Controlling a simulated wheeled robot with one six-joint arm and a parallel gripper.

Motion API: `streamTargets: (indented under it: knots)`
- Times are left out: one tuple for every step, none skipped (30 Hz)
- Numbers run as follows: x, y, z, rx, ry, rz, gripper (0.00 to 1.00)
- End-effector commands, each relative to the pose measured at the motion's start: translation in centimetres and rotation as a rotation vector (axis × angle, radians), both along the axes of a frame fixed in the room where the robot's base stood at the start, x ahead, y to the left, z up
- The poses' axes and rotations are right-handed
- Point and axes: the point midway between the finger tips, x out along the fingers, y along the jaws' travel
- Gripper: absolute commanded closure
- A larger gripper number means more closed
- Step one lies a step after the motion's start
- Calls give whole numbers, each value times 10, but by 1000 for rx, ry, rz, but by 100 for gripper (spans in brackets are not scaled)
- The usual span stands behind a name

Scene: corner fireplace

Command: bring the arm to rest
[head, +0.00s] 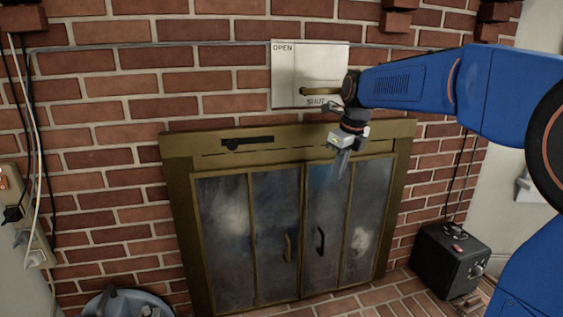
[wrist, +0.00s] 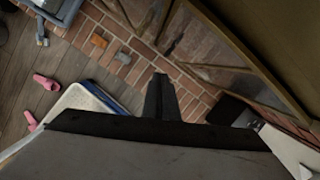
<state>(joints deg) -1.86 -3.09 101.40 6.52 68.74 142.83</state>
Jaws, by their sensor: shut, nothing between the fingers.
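My blue arm reaches in from the right in the head view. My gripper (head: 342,163) hangs pointing down in front of the upper part of the fireplace doors (head: 275,238). In the wrist view my gripper (wrist: 161,78) shows its fingers together, with nothing between them. The metal plate marked OPEN and SHUT (head: 310,62) is on the brick wall behind the arm. Its brass lever (head: 318,91) lies roughly level, near the SHUT mark, and its right end is hidden by my arm.
A black box (head: 450,260) stands on the brick floor at the right. Cables hang on the left wall beside a socket box (head: 35,248). The wrist view shows pink objects (wrist: 46,82) and a blue-edged tray (wrist: 85,97) on the floor.

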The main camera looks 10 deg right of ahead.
Motion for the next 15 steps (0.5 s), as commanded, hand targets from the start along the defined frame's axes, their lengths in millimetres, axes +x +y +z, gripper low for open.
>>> streamTargets:
  knots:
    - [-11, -2, 0, -15, -12, 53, 100]
    - [-17, -2, 1, -26, -21, 92, 100]
    - [-25, -4, 0, -41, -31, 144, 100]
    - [-31, -5, 0, -53, -39, 185, 100]
    - [-38, -6, -1, -65, -45, 225, 100]
    - [-46, -7, -2, -81, -55, 277, 100]
    - [-52, -8, -3, -93, -62, 316, 100]
    - [-58, -9, -4, -105, -69, 354, 100]
    - [-66, -10, -4, -122, -79, 407, 100]
    - [-72, -11, -6, -134, -85, 446, 100]
    - [-78, -12, -7, -147, -93, 485, 100]
    - [-86, -13, -8, -162, -100, 537, 100]
    - [-92, -14, -9, -175, -107, 576, 100]
    - [-98, -14, -11, -188, -113, 615, 100]
    - [-106, -15, -13, -205, -121, 667, 100]
